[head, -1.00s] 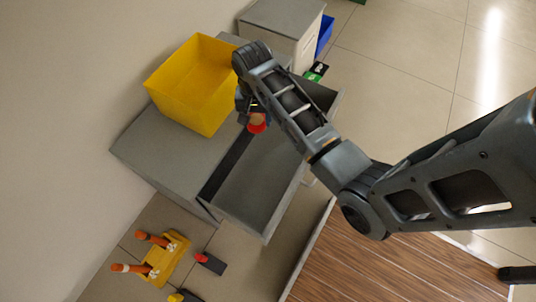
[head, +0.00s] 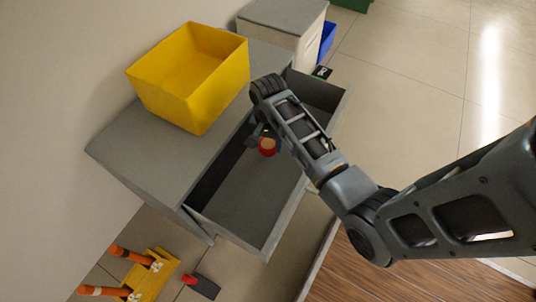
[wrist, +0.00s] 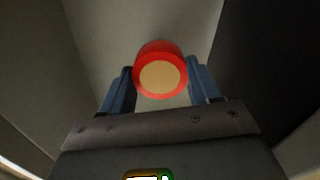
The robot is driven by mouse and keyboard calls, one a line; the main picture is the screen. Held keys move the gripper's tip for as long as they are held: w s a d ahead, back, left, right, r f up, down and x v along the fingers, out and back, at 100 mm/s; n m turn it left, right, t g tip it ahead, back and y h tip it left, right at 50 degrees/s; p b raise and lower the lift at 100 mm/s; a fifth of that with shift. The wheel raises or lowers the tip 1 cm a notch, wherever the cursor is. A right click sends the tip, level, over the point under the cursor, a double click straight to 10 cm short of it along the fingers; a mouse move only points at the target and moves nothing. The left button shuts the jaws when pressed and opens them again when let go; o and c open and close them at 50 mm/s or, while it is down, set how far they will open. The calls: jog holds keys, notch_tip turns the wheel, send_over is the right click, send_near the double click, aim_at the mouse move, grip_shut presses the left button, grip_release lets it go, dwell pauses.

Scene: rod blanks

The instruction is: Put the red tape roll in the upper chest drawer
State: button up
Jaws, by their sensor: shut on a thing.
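The red tape roll (wrist: 161,70) has a tan core and sits between the two fingers of my gripper (wrist: 160,88) in the wrist view. My gripper is shut on it. In the head view the red tape roll (head: 267,147) shows below my wrist, over the open upper drawer (head: 243,198) of the grey chest (head: 150,150). My gripper (head: 262,138) is partly hidden by my arm there. I cannot tell whether the roll touches the drawer floor.
A yellow bin (head: 190,78) stands on the chest top, close to the drawer. A pale cabinet (head: 283,28) and a blue box (head: 327,38) are behind. Orange-handled items on a yellow holder (head: 147,276) lie at lower left. A wooden surface (head: 400,280) is at lower right.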

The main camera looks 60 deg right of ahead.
aim_at(268, 151)
notch_tip(268, 151, down, 5)
jog(key=shift+f+b, duration=0.2)
jog(key=shift+b, duration=0.85)
jog(key=shift+r, duration=0.1)
jog(key=o, duration=1.1)
jog(key=shift+c, duration=0.2)
notch_tip(268, 151, up, 12)
jog(key=p, duration=0.5)
